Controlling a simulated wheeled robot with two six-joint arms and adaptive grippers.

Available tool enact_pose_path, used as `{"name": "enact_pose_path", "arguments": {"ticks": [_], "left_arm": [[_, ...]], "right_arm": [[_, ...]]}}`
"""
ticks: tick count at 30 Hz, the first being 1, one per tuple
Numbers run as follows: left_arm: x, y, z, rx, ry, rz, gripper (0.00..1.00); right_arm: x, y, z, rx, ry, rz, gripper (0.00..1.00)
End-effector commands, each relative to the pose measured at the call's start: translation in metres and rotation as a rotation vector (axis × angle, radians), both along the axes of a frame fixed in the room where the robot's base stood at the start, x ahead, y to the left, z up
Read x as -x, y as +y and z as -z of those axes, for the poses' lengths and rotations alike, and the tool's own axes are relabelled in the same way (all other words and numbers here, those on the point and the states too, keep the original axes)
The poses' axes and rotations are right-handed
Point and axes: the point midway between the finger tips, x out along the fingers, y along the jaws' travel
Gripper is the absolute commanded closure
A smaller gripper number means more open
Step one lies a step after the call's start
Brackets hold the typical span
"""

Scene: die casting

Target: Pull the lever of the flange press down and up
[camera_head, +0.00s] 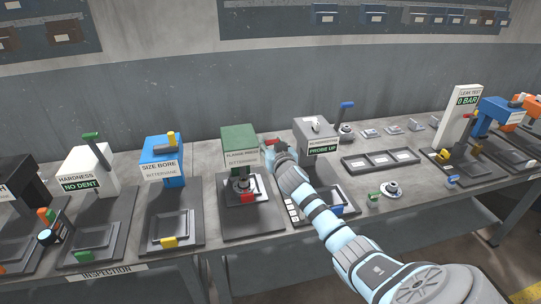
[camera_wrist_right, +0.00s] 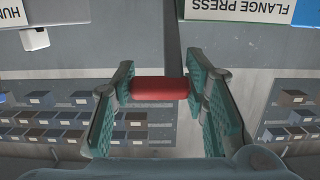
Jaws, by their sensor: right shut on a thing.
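The flange press (camera_head: 239,136) is a green-topped machine on a dark base at the middle of the bench. Its lever has a red handle (camera_head: 272,142), which sticks out at the press's right side at about the height of its label. My right gripper (camera_head: 275,151) is at this handle, its arm reaching in from the lower right. In the right wrist view, the red handle (camera_wrist_right: 160,88) lies crosswise between the two teal finger pads, and the gripper is shut on it. A metal part (camera_head: 242,184) sits under the press head. My left gripper is not in view.
The grey "probe up" machine (camera_head: 317,137) stands close on the right, behind my right arm. The blue size bore machine (camera_head: 161,162) stands on the left. A dark tray (camera_head: 380,161) and a loose flange (camera_head: 391,189) lie on the bench to the right.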

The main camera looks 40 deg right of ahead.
Motion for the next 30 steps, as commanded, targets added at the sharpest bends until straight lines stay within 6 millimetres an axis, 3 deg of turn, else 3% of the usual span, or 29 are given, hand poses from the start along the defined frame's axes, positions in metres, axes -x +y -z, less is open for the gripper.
{"name": "enact_pose_path", "arguments": {"ticks": [3, 12, 21, 30], "left_arm": [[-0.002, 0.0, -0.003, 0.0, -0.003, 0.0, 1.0], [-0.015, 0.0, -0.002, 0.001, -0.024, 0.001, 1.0], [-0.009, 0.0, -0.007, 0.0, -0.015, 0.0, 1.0], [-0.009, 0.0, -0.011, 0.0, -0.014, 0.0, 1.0]], "right_arm": [[-0.013, -0.007, -0.021, 0.009, -0.01, 0.003, 1.0], [-0.047, -0.016, -0.046, 0.01, -0.01, -0.006, 1.0], [-0.072, -0.026, -0.061, -0.01, 0.028, -0.008, 1.0], [-0.082, -0.031, -0.064, -0.043, 0.102, -0.009, 1.0]]}}
